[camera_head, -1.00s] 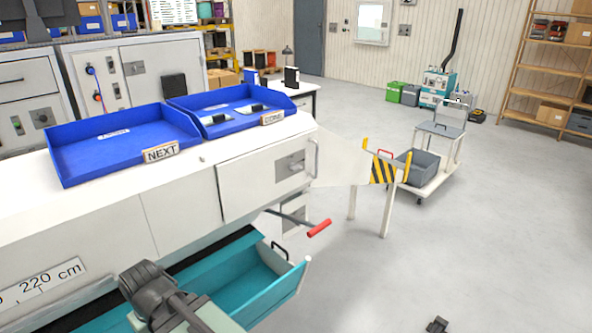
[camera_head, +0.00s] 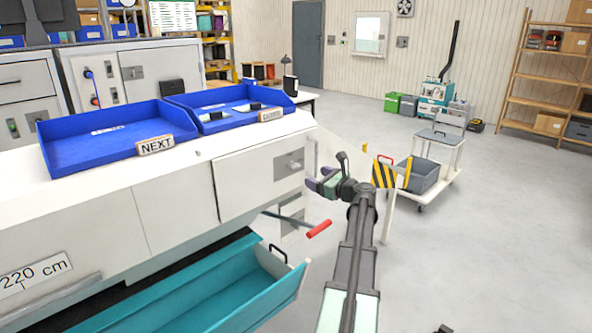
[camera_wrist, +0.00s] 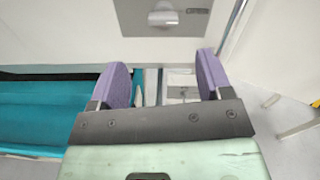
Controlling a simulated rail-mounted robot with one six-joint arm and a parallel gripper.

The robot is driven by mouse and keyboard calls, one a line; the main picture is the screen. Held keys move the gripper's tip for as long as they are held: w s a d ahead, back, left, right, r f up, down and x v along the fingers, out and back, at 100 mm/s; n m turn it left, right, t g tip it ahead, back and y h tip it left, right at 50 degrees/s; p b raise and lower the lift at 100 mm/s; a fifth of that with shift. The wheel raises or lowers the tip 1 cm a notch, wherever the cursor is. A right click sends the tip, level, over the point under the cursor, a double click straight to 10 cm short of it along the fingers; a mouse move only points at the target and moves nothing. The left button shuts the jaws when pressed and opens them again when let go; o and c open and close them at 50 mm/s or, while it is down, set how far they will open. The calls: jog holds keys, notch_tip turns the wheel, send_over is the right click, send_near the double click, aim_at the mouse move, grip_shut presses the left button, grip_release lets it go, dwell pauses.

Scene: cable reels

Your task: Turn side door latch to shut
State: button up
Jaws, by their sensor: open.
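The white side door (camera_head: 238,190) is on the front of the white bench. Its grey latch plate with a small knob (camera_head: 290,164) is near the door's right side. In the wrist view the latch plate (camera_wrist: 190,27) and its rounded silver knob (camera_wrist: 163,14) show at the top, beyond the fingertips. My gripper (camera_head: 322,182) is just right of the door in the head view, apart from the latch. In the wrist view my gripper's purple fingers (camera_wrist: 163,72) are spread and empty. I cannot tell whether the door is fully closed.
A red-handled lever (camera_head: 318,229) sticks out below the door. A teal drawer (camera_head: 240,290) stands open under it. A yellow-black striped panel (camera_head: 384,175) is right of my gripper. Blue trays (camera_head: 75,148) sit on the bench top.

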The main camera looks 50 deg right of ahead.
aim_at(297, 166)
jog(key=w, duration=0.3)
jog(key=w+d+m, duration=0.1)
jog(key=w, duration=0.3)
jog(key=w+m, duration=0.1)
jog(key=w, duration=0.2)
jog(key=shift+w+d+r, duration=0.25)
jog(key=shift+w+d, duration=0.05)
jog(key=shift+d, duration=0.05)
jog(key=c, duration=0.9)
